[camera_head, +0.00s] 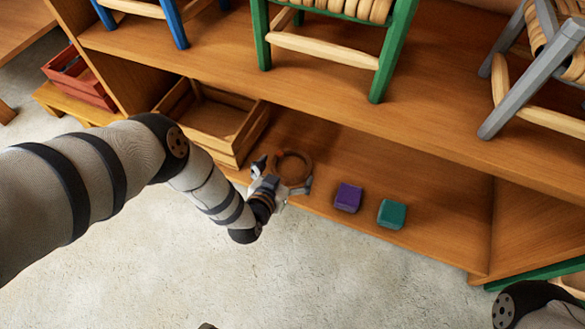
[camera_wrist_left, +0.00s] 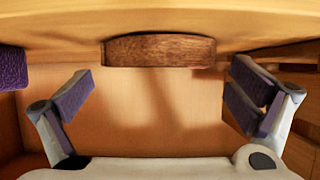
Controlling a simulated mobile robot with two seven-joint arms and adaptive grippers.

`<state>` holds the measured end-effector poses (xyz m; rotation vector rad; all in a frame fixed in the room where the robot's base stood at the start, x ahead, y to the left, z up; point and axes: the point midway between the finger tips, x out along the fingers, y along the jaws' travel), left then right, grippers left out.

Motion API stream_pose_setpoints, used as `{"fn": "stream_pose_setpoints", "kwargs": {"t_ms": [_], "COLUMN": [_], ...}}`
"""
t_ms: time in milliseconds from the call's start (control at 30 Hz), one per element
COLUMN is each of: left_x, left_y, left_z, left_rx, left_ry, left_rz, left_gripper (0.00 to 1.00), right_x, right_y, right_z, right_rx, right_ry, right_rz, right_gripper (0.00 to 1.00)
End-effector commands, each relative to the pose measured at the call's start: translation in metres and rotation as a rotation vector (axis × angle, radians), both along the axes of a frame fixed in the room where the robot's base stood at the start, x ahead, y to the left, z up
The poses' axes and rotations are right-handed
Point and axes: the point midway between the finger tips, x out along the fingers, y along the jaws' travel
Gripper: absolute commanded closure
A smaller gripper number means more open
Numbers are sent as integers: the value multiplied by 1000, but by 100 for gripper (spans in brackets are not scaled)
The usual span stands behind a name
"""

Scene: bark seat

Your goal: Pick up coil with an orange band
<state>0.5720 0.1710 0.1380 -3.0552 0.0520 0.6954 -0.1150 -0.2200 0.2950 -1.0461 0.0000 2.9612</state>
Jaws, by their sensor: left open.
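A brown ring-shaped coil (camera_head: 292,154) lies on the lower shelf, right of the wooden crate. In the left wrist view the coil (camera_wrist_left: 160,50) shows edge-on, with a dark wood-like side; I cannot make out an orange band. My left gripper (camera_head: 282,178) is at the shelf's front edge, open, with its fingers to either side of the near part of the coil. In the left wrist view the gripper (camera_wrist_left: 161,90) has empty space between its purple-padded fingers, and the coil lies ahead, apparently not touched. My right gripper is out of view.
A purple block (camera_head: 348,197) and a teal block (camera_head: 391,214) sit right of the coil. A wooden crate (camera_head: 245,137) stands to the left. The upper shelf (camera_head: 330,90) overhangs behind, bearing blue, green and grey framed stands. A red box (camera_head: 88,85) is far left.

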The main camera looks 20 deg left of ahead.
Motion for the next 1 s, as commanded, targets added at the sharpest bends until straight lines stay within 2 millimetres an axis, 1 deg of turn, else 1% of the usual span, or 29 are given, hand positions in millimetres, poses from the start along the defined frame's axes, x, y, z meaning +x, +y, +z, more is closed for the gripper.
{"fn": "stream_pose_setpoints", "kwargs": {"t_ms": [33,133,333,367,400,467,500,533,833,933,1000], "left_x": [8,17,19,19,19,19,19,19,18,19,20], "left_y": [0,-1,-1,-1,-1,-1,-1,-1,-1,-1,-1], "left_z": [-10,-12,-10,-10,-10,-10,-10,-10,-8,2,15], "left_rx": [0,0,0,0,0,0,0,0,0,0,-1], "left_ry": [1,1,2,2,2,2,2,2,2,0,-1], "left_rz": [1,0,0,0,0,0,0,0,0,0,0], "left_gripper": [0,0,0,2,11,25,34,38,38,38,38], "right_x": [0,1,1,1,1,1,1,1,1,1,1], "right_y": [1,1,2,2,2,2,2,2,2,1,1], "right_z": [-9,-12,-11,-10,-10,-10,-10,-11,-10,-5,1], "right_rx": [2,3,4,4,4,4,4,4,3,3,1], "right_ry": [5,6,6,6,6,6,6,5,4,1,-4], "right_rz": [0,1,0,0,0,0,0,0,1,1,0], "right_gripper": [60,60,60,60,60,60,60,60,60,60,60]}}
